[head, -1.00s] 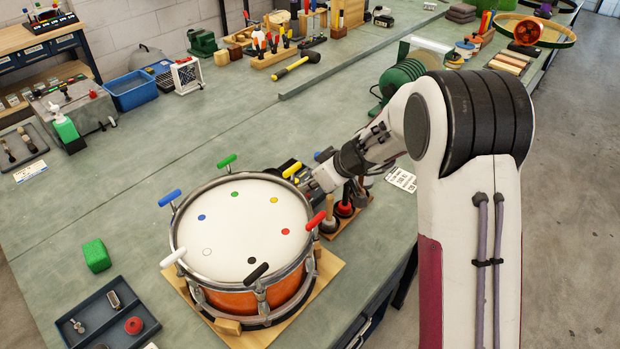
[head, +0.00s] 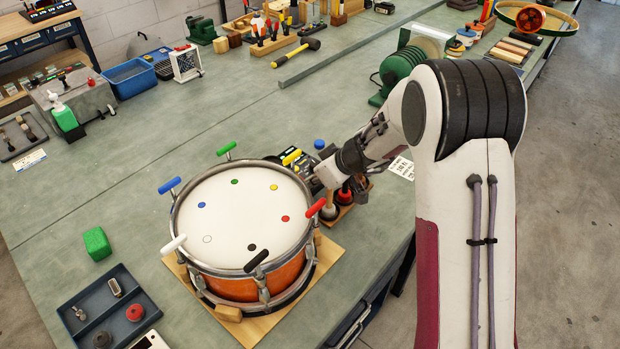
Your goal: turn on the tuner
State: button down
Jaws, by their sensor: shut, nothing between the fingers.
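My gripper (head: 318,180) is at the right rear rim of the drum, low beside a dark device (head: 296,158) with small light markings. Its fingertips are small and partly hidden, and they appear shut and empty. I cannot tell whether it touches the device. The dark device may be the tuner; the drum rim, a yellow key handle and my gripper cover much of it, and no lit display can be made out. A white-edged device (head: 150,341) is cut off at the bottom edge; I cannot tell what it is.
The orange drum (head: 255,289) with coloured key handles stands on a wooden board (head: 318,262). A rack of round-headed tools (head: 343,212) stands close under my wrist. A green block (head: 97,243) and a dark tray (head: 68,309) lie left. The bench's middle is clear.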

aim_at(312, 190)
jog(key=shift+r, duration=0.35)
jog(key=shift+r, duration=0.35)
jog(key=shift+r, duration=0.3)
dwell(0.3)
jog(key=shift+d+r, duration=0.1)
jog(key=shift+r, duration=0.8)
jog(key=s+f+v, duration=0.1)
jog(key=v, duration=1)
jog(key=shift+d+r, duration=0.25)
jog(key=shift+d, duration=0.2)
